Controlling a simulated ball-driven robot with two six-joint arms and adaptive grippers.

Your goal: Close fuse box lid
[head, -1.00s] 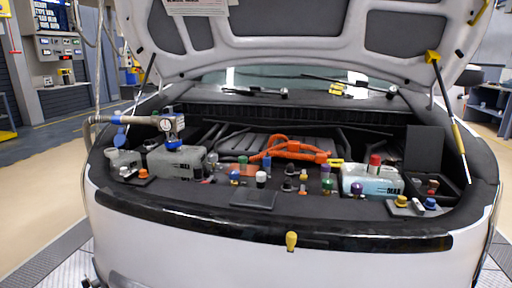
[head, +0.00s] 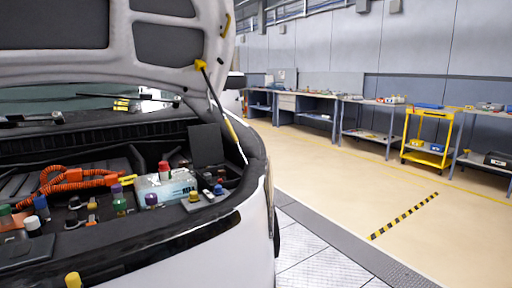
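The fuse box lid (head: 206,145) is a flat dark panel standing upright, open, at the right rear corner of the engine bay in the head view. In front of it lies the open fuse box (head: 228,174), with small coloured parts partly visible inside. A pale coolant tank (head: 166,188) with a red cap (head: 164,170) stands just left of the box. Neither of my grippers is in view.
The raised hood (head: 150,50) hangs above, held by a yellow-and-black strut (head: 228,122) just right of the lid. An orange cable (head: 75,178) lies left in the bay. Open floor (head: 340,185) extends right, with a yellow cart (head: 428,140) and workbenches beyond.

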